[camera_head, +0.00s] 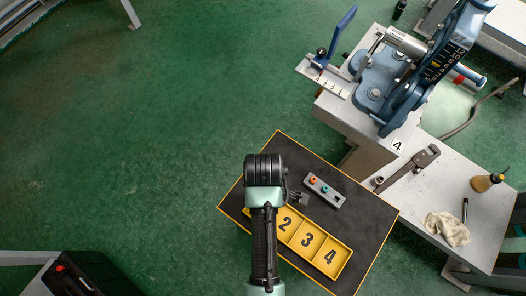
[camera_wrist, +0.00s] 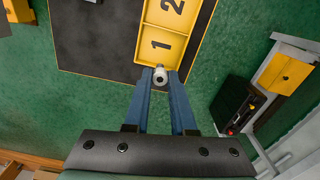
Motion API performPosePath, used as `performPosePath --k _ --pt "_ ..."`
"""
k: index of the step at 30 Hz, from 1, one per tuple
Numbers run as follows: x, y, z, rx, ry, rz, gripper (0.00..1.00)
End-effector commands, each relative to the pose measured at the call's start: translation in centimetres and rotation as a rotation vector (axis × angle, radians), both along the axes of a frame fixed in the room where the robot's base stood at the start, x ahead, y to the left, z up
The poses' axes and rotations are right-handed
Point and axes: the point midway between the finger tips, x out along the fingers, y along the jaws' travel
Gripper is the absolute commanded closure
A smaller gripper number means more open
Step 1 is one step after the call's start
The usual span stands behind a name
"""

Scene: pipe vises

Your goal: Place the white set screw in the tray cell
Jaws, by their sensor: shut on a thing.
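My gripper (camera_wrist: 160,79) is shut on the white set screw (camera_wrist: 159,71), whose round end with a dark socket shows between the fingertips in the wrist view. The yellow tray (camera_head: 312,243) lies on a dark mat; cells 2, 3 and 4 show in the head view, and my arm covers cell 1. In the wrist view the tray (camera_wrist: 139,40) shows empty cells 1 and 2. My fingertips are not clearly visible in the head view.
A grey block (camera_head: 324,191) with an orange and a teal screw stands on the dark mat (camera_head: 372,212) behind the tray. A blue pipe vise (camera_head: 385,80) stands at upper right. A bench with a wrench (camera_head: 410,168), bottle (camera_head: 488,182) and rag (camera_head: 447,228) is right.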

Motion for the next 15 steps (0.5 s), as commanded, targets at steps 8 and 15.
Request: performPosePath --k 8,15 --pt "-0.3 0.0 -4.5 0.000 0.004 0.032 1.00" --pt "-0.2 0.0 -6.9 -0.001 0.003 0.031 1.00"
